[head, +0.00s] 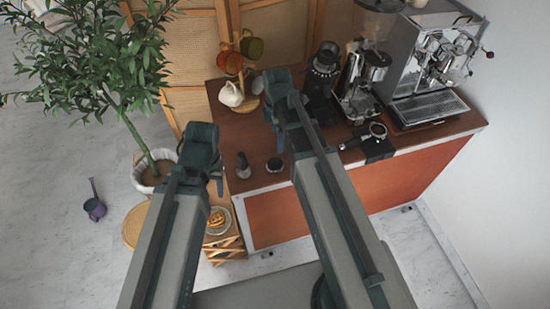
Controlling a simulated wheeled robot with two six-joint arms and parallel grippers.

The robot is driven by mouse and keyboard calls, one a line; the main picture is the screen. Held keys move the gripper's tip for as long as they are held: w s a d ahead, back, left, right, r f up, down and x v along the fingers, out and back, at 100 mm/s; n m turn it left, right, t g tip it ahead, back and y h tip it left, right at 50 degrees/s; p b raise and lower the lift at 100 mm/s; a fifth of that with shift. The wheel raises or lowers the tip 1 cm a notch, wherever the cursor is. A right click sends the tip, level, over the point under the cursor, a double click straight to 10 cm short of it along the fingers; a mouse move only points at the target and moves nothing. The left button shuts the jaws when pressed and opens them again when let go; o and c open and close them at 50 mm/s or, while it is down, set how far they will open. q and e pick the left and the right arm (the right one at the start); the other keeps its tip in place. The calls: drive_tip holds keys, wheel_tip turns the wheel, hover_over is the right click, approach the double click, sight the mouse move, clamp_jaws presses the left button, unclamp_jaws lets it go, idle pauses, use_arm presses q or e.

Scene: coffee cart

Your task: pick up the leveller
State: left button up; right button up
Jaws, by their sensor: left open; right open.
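A short, round, dark puck (274,165), which looks like the leveller, sits on the brown counter near its front edge. A taller tool with a grey handle, which looks like the tamper (243,166), stands just left of it. My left gripper (217,183) is open and empty, left of both tools in the head view. My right gripper (280,140) is open and empty and appears just above the puck in the picture. Its height above the counter is hard to tell.
A portafilter (378,130) lies on a black mat at right. Grinders (362,92) and the espresso machine (425,70) stand behind. A mug tree with a white cup (231,94) stands at back left. A plate of food (217,221) and a potted tree (150,170) are left.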

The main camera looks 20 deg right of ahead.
drive_tip(key=b, duration=0.9)
approach(275, 160)
drive_tip(key=shift+d+f, duration=0.15)
drive_tip(key=shift+f, duration=1.15)
drive_tip(key=shift+d+f, duration=0.1)
drive_tip(key=shift+f, duration=1.2)
drive_tip(key=shift+r, duration=0.1)
drive_tip(key=f+b, duration=0.5)
drive_tip(key=shift+a+f, duration=0.2)
drive_tip(key=shift+a, duration=0.05)
drive_tip(key=shift+r, duration=0.1)
drive_tip(key=shift+c, duration=0.3)
drive_tip(key=c, duration=1.5)
